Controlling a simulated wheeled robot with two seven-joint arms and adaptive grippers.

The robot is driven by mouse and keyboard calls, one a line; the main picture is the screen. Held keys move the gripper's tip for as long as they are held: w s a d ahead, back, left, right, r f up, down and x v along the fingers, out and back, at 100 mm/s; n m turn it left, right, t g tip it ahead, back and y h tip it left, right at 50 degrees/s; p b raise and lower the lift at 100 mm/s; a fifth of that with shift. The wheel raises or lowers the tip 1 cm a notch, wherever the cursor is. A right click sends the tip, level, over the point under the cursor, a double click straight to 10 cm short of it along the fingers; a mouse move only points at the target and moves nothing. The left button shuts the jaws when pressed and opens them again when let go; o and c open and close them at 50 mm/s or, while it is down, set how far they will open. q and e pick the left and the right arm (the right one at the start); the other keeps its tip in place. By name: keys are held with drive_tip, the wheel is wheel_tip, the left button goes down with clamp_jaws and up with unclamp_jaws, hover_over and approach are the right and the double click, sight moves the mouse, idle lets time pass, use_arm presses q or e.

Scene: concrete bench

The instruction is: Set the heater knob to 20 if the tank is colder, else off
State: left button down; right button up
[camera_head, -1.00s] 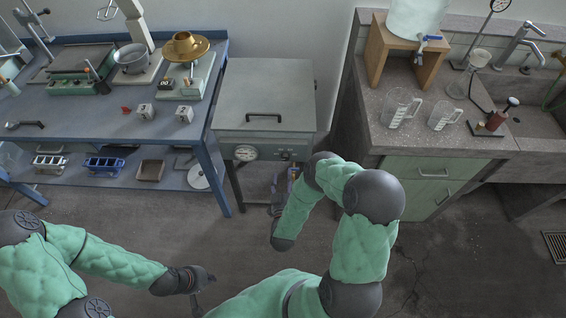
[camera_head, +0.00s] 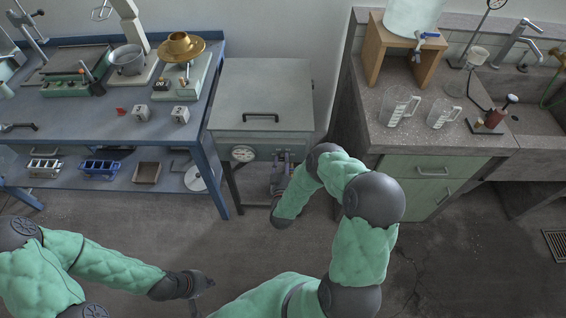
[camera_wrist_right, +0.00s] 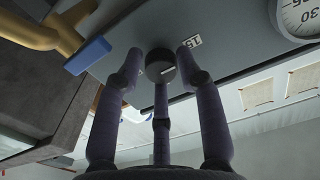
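The tank (camera_head: 262,95) is a grey box with a black lid handle. Its round white dial (camera_head: 242,154) is on the front left; the dial is cut off in the right wrist view (camera_wrist_right: 301,14), and I cannot read its needle. The heater knob (camera_wrist_right: 160,68) is a dark round knob with a pale mark, beside a "15" label (camera_wrist_right: 192,41). My right gripper (camera_head: 283,160) is at the tank's front and hides the knob in the head view. In the wrist view its fingers (camera_wrist_right: 160,57) are spread around the knob, with gaps showing. My left gripper (camera_head: 208,285) hangs low over the floor; its fingers are unclear.
A yellow pipe with a blue lever (camera_wrist_right: 88,56) is close to my right fingers. A blue bench (camera_head: 75,125) with instruments stands left of the tank. A stone counter (camera_head: 455,135) with jugs and a sink stands right. Open floor lies in front.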

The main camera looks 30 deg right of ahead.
clamp_jaws()
drive_tip(key=shift+m, duration=0.3)
drive_tip(key=m+b, duration=0.1)
drive_tip(key=m, duration=0.4)
drive_tip(key=shift+a+f, duration=0.1)
drive_tip(key=m+b, duration=0.1)
drive_tip(key=m, duration=0.5)
drive_tip(key=shift+a+b, duration=0.1)
drive_tip(key=shift+b, duration=0.25)
drive_tip(key=o, duration=0.7)
unclamp_jaws()
